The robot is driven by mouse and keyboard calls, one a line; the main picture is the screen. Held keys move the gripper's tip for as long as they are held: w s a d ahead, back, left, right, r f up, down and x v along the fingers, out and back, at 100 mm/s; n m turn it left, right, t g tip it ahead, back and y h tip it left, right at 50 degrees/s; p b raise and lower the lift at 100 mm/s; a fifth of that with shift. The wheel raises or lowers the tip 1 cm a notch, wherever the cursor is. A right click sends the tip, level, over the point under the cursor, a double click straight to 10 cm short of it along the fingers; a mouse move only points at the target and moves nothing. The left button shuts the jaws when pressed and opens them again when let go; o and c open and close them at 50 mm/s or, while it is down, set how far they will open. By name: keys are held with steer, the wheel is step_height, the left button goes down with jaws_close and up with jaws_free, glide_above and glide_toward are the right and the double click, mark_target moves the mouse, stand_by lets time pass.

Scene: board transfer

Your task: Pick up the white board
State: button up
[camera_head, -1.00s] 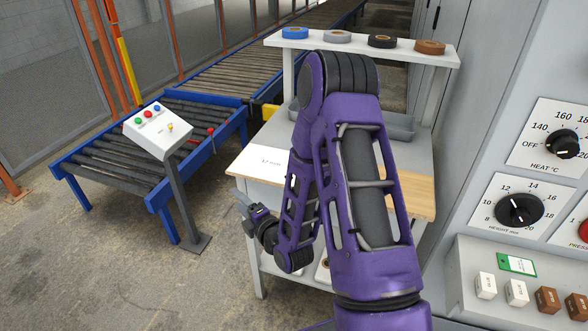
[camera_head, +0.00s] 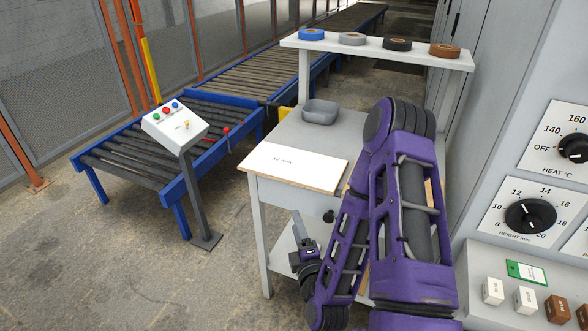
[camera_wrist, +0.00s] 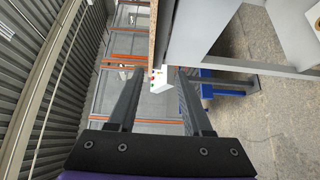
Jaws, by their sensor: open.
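The white board (camera_head: 293,166) lies flat on the left front part of the grey table in the head view. It has a small thickness mark in "mm" on top and a brown front edge that reaches the table's front. My gripper (camera_head: 303,245) is in front of the table and below the board's level, with its fingers pointing up in the picture. In the wrist view my gripper (camera_wrist: 157,73) is open, with nothing between its fingers. A brown edge, apparently the board's (camera_wrist: 152,35), shows beyond the fingertips. My arm hides the table's right part.
A grey tray (camera_head: 320,112) stands behind the board. A shelf (camera_head: 376,52) with several tape rolls spans the table's back. A control post (camera_head: 176,126) and a roller conveyor (camera_head: 125,157) are at left. A machine panel (camera_head: 530,180) stands at right. Floor is free in front-left.

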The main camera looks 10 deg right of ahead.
steer(key=w+b, duration=0.1)
steer(key=b, duration=0.2)
glide_toward(286, 181)
steer(key=w, duration=0.5)
steer(key=shift+w+a+f, duration=0.1)
steer(key=shift+w+f, duration=0.05)
steer(key=shift+w, duration=2.45)
jaws_close()
